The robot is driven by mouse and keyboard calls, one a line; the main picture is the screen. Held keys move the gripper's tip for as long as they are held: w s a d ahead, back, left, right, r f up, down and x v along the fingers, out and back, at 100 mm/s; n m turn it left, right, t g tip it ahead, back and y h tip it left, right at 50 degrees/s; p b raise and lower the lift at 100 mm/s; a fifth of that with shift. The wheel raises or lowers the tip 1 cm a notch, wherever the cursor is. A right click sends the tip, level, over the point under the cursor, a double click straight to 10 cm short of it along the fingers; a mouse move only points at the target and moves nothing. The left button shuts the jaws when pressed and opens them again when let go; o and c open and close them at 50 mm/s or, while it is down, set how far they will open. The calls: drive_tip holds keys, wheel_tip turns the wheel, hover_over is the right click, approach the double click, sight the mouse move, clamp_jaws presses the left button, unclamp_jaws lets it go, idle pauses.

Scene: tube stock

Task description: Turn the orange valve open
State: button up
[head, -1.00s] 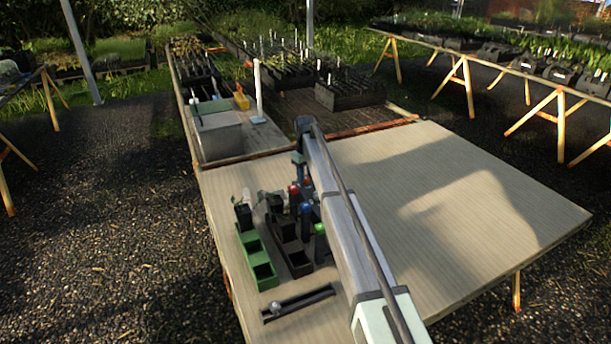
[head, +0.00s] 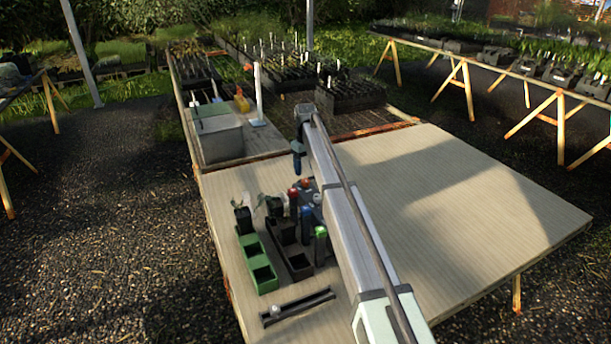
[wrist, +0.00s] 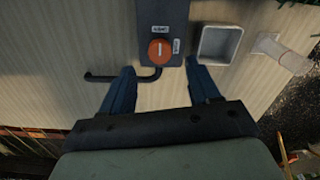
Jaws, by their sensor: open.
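The orange valve (wrist: 160,50) is a round orange knob with a pale bar mark. It sits on a dark grey panel (wrist: 174,12) with small white labels in the wrist view. My gripper (wrist: 160,68) is open, its two blue fingers apart. The knob shows beyond and between the fingertips, and nothing is held between them.
A black bent rod (wrist: 100,77) passes by the left finger. A pale square tray (wrist: 220,42) lies right of the panel. The board's right side is clear.

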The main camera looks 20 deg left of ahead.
sight(305, 180)
wheel_tip(305, 180, up, 8)
drive_tip(key=shift+r, duration=0.25)
idle(0.5)
